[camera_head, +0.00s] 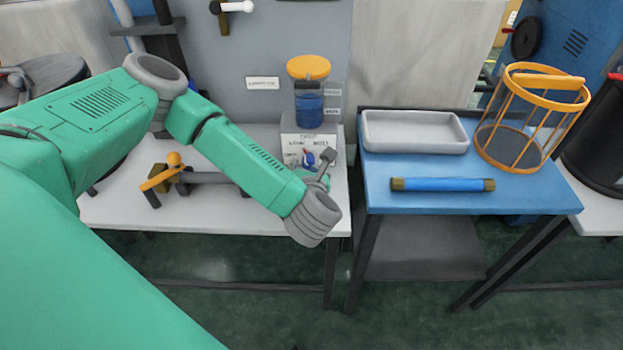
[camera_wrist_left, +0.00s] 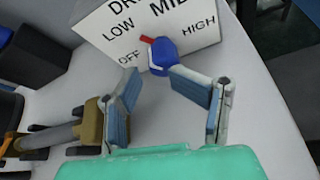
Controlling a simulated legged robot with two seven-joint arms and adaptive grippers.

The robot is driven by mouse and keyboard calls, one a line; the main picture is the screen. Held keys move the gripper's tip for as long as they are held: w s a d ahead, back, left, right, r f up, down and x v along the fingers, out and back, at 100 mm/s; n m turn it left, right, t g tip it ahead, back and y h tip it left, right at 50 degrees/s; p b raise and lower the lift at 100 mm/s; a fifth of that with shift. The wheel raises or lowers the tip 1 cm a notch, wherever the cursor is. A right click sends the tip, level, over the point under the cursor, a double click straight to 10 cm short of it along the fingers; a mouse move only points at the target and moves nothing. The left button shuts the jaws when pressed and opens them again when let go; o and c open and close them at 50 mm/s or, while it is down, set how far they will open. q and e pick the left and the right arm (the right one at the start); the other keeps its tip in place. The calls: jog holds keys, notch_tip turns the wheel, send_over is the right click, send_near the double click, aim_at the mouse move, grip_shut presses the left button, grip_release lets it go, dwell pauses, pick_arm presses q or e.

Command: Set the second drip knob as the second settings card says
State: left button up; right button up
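The drip knob (camera_wrist_left: 162,56) is blue with a red pointer and sits on a sloped white panel (camera_wrist_left: 112,22) marked OFF, LOW, MID and HIGH. In the left wrist view its pointer aims up-left, roughly toward LOW. The knob also shows in the head view (camera_head: 309,159), below a blue oil cup (camera_head: 309,107). My left gripper (camera_wrist_left: 156,82) is open, its fingertips just short of the knob on either side; the right-hand tip overlaps the knob's edge, and contact cannot be told. A small white card (camera_head: 262,83) hangs on the grey wall, its text too small to read. My right gripper is out of view.
An orange-handled lever assembly (camera_head: 173,170) lies left of the panel on the white table. A blue table (camera_head: 400,205) to the right holds a grey tray (camera_head: 415,148), a blue rod (camera_head: 442,185) and an orange wire basket (camera_head: 530,120). A gap separates the tables.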

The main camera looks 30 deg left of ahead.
pick_arm(q)
jog(key=shift+h, duration=0.4)
jog(key=s+d, duration=0.1)
jog(key=d+r, duration=0.1)
jog(key=s+d, duration=0.1)
jog(key=shift+s+d+r, duration=0.25)
jog(key=shift+s+d, duration=0.05)
jog(key=shift+d, duration=0.05)
jog(key=shift+s+d+r, duration=0.1)
jog(key=shift+s+d, duration=0.1)
jog(key=shift+d, duration=0.05)
jog(key=shift+s+d+r, duration=0.1)
jog(key=shift+s+r, duration=0.05)
jog(key=shift+s, duration=0.05)
jog(key=shift+s+r+y, duration=0.2)
jog(key=shift+r+y, duration=0.05)
jog(key=shift+y, duration=0.05)
jog(key=shift+v, duration=0.9)
jog(key=shift+s+r, duration=0.1)
jog(key=shift+s, duration=0.45)
